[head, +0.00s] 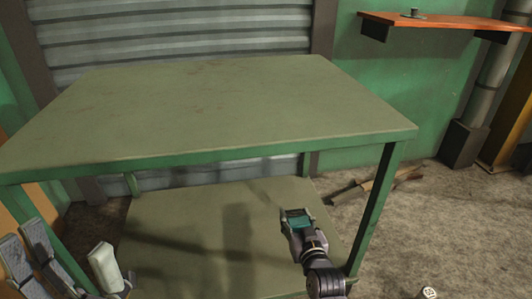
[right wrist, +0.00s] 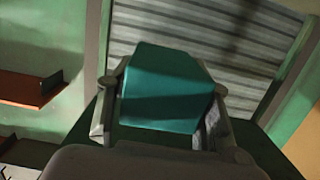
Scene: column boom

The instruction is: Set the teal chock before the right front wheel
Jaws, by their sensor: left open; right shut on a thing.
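The teal chock (head: 297,213) is between the fingers of my right gripper (head: 296,222), in front of the table's lower shelf in the head view. In the right wrist view the chock (right wrist: 165,88) is a teal block with a sloped top, with a grey finger on each side. My right gripper is shut on it. My left gripper (head: 72,262) is open and empty at the lower left of the head view, partly cut off by the frame. No wheel shows in either view.
A green table (head: 220,105) with a bare top and a lower shelf (head: 170,235) fills the middle. An orange wall shelf (head: 450,25) is at the upper right. Long objects (head: 370,188) lie on the floor right of the table. A small white-topped object (head: 428,292) is at the bottom right.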

